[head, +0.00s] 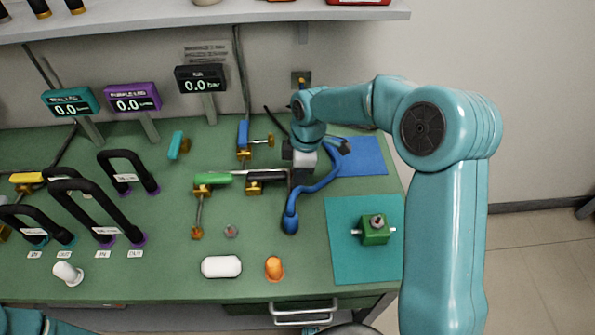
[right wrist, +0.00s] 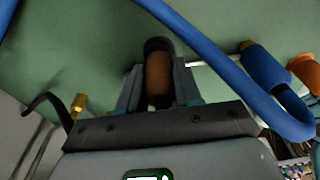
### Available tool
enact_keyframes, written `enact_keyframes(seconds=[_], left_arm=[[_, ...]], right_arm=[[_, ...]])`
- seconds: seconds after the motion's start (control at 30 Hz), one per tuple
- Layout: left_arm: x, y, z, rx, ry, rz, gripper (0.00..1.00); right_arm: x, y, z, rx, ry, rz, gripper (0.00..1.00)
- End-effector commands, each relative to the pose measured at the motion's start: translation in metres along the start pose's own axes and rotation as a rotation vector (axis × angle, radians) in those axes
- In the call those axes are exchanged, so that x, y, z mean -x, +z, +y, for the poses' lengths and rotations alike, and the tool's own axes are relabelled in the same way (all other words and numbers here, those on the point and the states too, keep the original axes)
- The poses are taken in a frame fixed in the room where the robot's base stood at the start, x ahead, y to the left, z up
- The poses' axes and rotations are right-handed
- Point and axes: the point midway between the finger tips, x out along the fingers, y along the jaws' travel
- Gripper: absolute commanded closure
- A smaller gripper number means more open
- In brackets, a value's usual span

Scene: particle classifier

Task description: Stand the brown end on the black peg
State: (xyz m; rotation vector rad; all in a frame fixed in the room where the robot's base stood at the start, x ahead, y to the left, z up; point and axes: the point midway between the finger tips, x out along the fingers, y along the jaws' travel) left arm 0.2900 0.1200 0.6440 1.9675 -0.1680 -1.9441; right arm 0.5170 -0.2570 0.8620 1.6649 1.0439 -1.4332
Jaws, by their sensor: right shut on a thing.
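My right gripper (head: 303,172) reaches down over the back right of the green bench, beside a looped blue hose (head: 318,185). In the right wrist view my right gripper (right wrist: 158,88) is shut on the brown end (right wrist: 158,75), a short brown cylinder with a dark band or cap at its far side. In the head view the gripper hides the brown end. I cannot pick out the black peg for sure, nor tell whether the dark part beyond the brown end belongs to it. My left gripper is out of view.
The hose's blue end (head: 290,222) lies in front of the gripper. Green (head: 212,179) and blue (head: 243,134) valve handles stand left of it. A teal mat (head: 342,262) with a green block (head: 375,230) lies right. An orange cap (head: 274,267) and white piece (head: 221,267) lie near the front.

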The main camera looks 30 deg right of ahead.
Motion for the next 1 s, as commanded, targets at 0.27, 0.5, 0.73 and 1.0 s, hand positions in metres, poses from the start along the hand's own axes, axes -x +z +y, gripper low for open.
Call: enact_keyframes(seconds=[0.27,0.5,0.73,1.0], left_arm=[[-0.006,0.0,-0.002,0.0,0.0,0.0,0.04],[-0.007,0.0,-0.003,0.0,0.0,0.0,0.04],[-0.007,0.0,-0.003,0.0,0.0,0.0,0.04],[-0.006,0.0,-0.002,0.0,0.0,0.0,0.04]], right_arm=[[-0.008,0.001,0.0,0.0,0.0,0.0,0.96],[-0.01,0.002,0.0,0.0,0.0,0.0,0.4],[-0.01,0.002,0.0,0.0,0.0,0.0,0.36],[0.014,0.001,0.001,-0.001,0.005,0.001,0.36]])
